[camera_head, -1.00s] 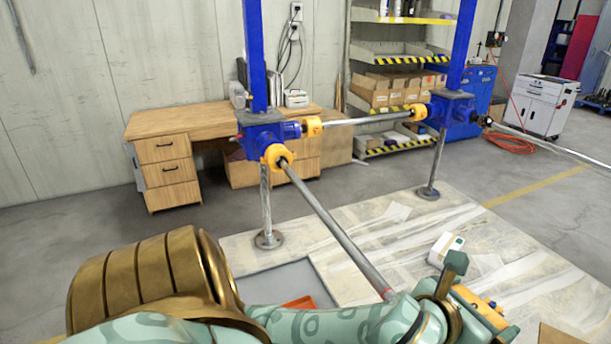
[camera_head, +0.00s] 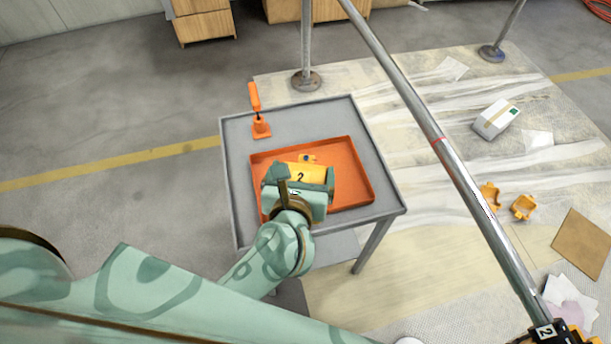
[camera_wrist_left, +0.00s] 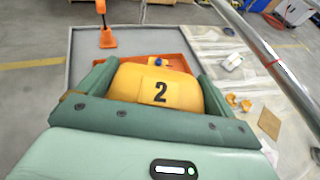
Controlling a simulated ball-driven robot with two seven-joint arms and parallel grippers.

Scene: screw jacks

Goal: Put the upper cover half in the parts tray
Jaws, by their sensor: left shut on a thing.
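The upper cover half (camera_head: 303,170) is yellow-orange with a black number 2. My left gripper (camera_head: 300,180) is shut on it, with one finger on each side, as the left wrist view shows for the cover half (camera_wrist_left: 158,88) and the gripper (camera_wrist_left: 155,95). The orange parts tray (camera_head: 352,190) lies on a grey cart, directly below the gripper in the head view. The gripper hides part of the tray. I cannot tell whether the cover half touches the tray floor. My right gripper is not in view.
On the cart (camera_head: 236,150), an orange-handled tool (camera_head: 256,112) stands behind the tray. A long steel shaft (camera_head: 440,145) slants past the cart's right. Yellow pieces (camera_head: 522,207) and a white box (camera_head: 495,119) lie on the floor sheeting.

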